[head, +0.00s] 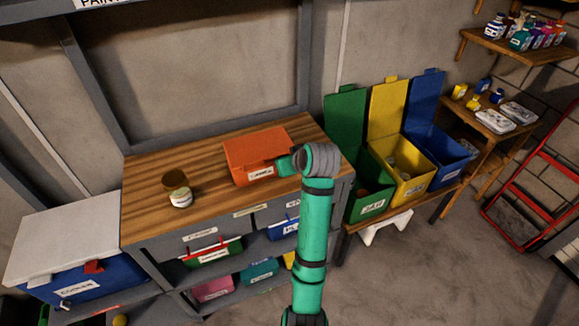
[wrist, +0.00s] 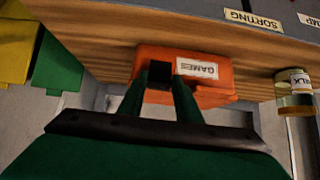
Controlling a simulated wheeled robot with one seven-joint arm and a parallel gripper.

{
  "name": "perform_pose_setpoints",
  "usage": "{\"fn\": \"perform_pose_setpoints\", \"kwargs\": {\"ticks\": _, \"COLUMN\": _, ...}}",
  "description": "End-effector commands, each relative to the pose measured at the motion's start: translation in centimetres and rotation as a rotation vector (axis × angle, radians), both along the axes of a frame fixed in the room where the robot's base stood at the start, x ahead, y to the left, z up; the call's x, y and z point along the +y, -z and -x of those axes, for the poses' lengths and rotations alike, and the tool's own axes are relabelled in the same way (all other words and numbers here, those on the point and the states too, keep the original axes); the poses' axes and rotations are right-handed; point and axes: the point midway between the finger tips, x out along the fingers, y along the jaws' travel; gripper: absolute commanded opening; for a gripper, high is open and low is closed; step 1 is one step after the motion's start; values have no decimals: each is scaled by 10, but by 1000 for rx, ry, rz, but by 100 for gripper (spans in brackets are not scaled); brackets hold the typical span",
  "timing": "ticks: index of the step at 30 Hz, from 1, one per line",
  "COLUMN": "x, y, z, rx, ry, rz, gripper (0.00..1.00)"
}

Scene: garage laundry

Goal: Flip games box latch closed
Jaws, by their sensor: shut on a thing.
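The orange games box (head: 257,152) sits on the wooden top of the workbench, its lid down as far as I can see. Its white GAMES label (head: 261,173) faces the front. In the wrist view the box (wrist: 215,62) appears upside down, with a small dark latch (wrist: 159,74) on its front face beside the label. My gripper (wrist: 160,80) is at the front of the box with its two green fingers on either side of this latch, shut on it. In the head view my gripper (head: 284,165) reaches the box's right front, and my wrist hides the latch.
Green (head: 346,125), yellow (head: 388,108) and blue (head: 425,101) open-lidded bins stand close on the right. The bench's left and front strips are mostly clear.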

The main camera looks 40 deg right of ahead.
Motion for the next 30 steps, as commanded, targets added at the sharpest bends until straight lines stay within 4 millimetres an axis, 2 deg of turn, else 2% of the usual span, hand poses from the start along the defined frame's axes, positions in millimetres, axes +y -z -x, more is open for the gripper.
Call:
{"fn": "perform_pose_setpoints", "kwargs": {"ticks": 9, "x": -1, "y": -3, "z": -5, "rx": 67, "ry": -1, "rz": -17, "gripper": 9}}
{"fn": "perform_pose_setpoints", "kwargs": {"ticks": 22, "x": 0, "y": -2, "z": -5, "rx": 74, "ry": -2, "rz": -19, "gripper": 9}}
{"fn": "perform_pose_setpoints", "kwargs": {"ticks": 23, "x": 0, "y": -2, "z": -5, "rx": 74, "ry": -3, "rz": -19, "gripper": 38}}
{"fn": "perform_pose_setpoints", "kwargs": {"ticks": 24, "x": 0, "y": -2, "z": -5, "rx": 73, "ry": -2, "rz": -18, "gripper": 48}}
{"fn": "perform_pose_setpoints", "kwargs": {"ticks": 30, "x": 0, "y": -2, "z": -5, "rx": 73, "ry": -2, "rz": -18, "gripper": 50}}
